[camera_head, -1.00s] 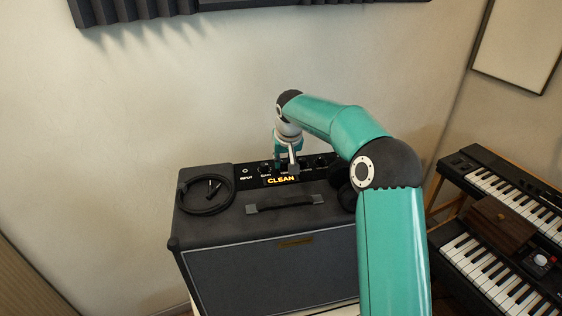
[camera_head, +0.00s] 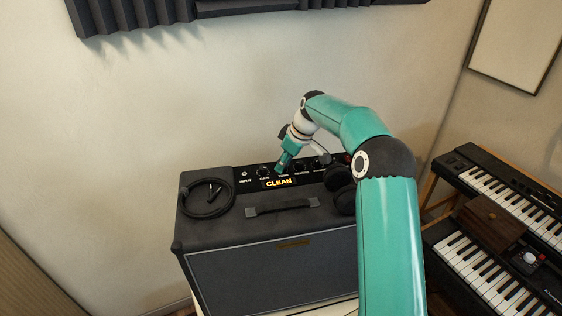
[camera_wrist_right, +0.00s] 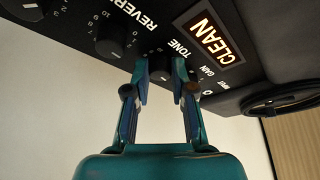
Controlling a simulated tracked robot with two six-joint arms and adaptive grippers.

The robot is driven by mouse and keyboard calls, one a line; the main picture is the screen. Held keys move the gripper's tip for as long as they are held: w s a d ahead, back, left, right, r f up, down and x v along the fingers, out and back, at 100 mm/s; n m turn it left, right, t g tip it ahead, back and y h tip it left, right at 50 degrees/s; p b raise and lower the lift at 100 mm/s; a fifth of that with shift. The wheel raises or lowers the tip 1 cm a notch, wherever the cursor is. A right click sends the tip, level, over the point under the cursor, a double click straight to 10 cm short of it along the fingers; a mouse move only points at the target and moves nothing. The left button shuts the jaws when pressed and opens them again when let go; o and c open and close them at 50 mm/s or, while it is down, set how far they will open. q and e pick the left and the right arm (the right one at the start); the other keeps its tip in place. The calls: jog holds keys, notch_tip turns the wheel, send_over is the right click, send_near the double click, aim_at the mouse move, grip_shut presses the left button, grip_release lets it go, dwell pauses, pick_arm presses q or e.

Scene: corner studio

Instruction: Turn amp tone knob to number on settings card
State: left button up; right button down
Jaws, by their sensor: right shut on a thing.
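The dark amp (camera_head: 275,259) stands against the wall, with a row of knobs along the back of its top and a lit amber display (camera_head: 279,182) reading CLEAN. My right gripper (camera_head: 282,165) is at this row, its arm reaching in from the right. In the right wrist view, its two fingers (camera_wrist_right: 161,68) are shut on the tone knob (camera_wrist_right: 160,68), beside the TONE label. The fingers and the angle hide most of the knob's scale, so I cannot read its setting. I cannot make out a settings card. My left gripper is not in view.
The reverb knob (camera_wrist_right: 115,40) sits close beside my fingers. A coiled black cable (camera_head: 207,198) and a carry handle (camera_head: 282,205) are on the amp top. Black headphones (camera_head: 341,184) lie at its right end, by my arm. Keyboards (camera_head: 500,180) stand to the right.

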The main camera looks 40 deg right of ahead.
jog(key=shift+w+r+n, duration=0.25)
jog(key=shift+n, duration=0.15)
jog(key=c, duration=1.2)
grip_release()
jog(key=shift+w, duration=0.1)
jog(key=shift+o, duration=1.1)
jog(key=shift+f, duration=0.2)
jog(key=v, duration=1.2)
jog(key=shift+d, duration=0.2)
